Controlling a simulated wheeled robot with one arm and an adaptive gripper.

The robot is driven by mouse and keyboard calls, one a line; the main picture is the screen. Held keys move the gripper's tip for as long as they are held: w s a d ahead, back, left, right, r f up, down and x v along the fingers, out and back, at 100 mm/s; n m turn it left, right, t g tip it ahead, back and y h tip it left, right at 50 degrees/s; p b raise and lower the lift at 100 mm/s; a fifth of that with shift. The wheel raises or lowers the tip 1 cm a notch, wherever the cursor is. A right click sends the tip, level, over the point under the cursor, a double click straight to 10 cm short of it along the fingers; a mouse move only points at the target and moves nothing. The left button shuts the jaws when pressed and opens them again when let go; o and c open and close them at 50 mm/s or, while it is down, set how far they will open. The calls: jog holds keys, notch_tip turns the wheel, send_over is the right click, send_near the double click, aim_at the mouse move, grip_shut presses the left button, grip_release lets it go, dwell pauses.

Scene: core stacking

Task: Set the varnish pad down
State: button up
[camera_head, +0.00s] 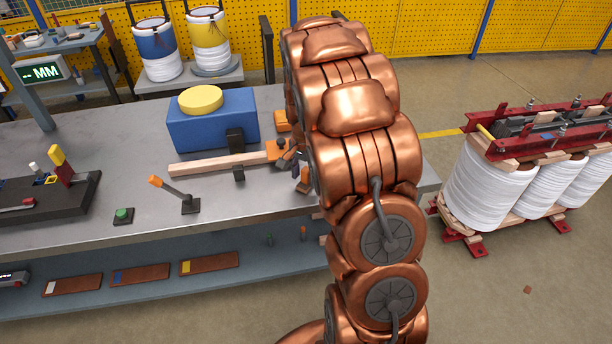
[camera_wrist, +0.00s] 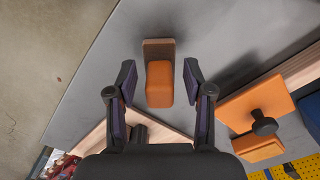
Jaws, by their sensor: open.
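A small orange block with a brown wooden end, which I take to be the varnish pad (camera_wrist: 159,84), shows in the wrist view between my fingers. It appears to rest on the grey bench top, with a gap to the finger on each side. My gripper (camera_wrist: 158,75) is open around it, touching neither side as far as I can see. In the head view the pad (camera_head: 304,180) shows as a small orange-brown piece near the bench's right end. My gripper (camera_head: 291,160) is just above it, partly hidden by my copper arm.
A long wooden bar (camera_head: 220,164) with an orange clamp end lies left of my gripper. Behind it stands a blue block (camera_head: 212,125) with a yellow disc (camera_head: 201,99). The bench front (camera_head: 240,215) is mostly clear.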

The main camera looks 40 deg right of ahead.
aim_at(305, 170)
notch_tip(305, 170, up, 12)
jog(key=shift+f+b, duration=0.2)
jog(key=shift+b, duration=0.7)
jog(key=s+a+n, duration=0.4)
jog(key=s+a, duration=0.2)
jog(key=s, duration=0.4)
jog(key=s+a+n+g, duration=0.1)
jog(key=s+a+n, duration=0.4)
jog(key=s, duration=0.5)
jog(key=s+a+f+n, duration=0.1)
jog(key=s+a+n, duration=0.3)
jog(key=s+a, duration=0.5)
jog(key=shift+s+a+n+g, duration=0.3)
jog(key=shift+s+g, duration=0.1)
jog(key=shift+s, duration=0.6)
notch_tip(305, 170, up, 4)
jog(key=p, duration=0.4)
jog(key=shift+f, duration=0.1)
jog(key=shift+c, duration=0.6)
jog(key=shift+d, duration=0.15)
jog(key=shift+c, duration=0.3)
